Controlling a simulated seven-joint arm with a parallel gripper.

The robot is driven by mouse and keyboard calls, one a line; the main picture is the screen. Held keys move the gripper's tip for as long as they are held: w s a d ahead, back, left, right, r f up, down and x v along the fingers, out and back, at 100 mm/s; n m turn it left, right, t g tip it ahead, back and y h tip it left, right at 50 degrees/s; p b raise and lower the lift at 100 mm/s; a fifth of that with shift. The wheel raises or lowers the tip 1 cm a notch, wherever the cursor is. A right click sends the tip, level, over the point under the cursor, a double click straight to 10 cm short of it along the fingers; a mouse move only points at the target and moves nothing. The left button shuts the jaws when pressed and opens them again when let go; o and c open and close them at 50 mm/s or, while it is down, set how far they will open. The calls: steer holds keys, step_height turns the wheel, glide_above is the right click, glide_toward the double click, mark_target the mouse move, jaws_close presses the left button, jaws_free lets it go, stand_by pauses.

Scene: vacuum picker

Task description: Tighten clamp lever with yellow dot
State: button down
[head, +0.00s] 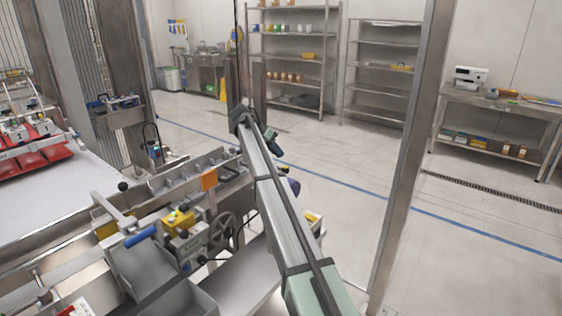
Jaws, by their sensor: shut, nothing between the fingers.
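Several levers and handles sit on the metal machine (105,250) at the lower left. One is a lever with a black ball knob (122,186). Another is a blue handle (140,236) beside a yellow block (178,219) with small buttons. A dark handwheel (222,230) is to the right of that block. I cannot make out a yellow dot on any lever, so I cannot tell which is the clamp lever. My arm runs from the bottom right up to the middle, in front of the machine's right end.
An orange tag (209,180) stands up from the machine's rail. A metal post (405,150) rises right of my arm. Metal shelves (292,47) and a side table (500,102) line the far wall. The floor (460,255) at the right is clear.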

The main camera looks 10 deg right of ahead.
steer(key=w+a+r, duration=0.2)
steer(key=w+r, duration=0.1)
steer(key=r, duration=0.1)
steer(key=shift+a+r, duration=0.2)
steer(key=shift+r, duration=0.2)
steer(key=shift+w, duration=0.1)
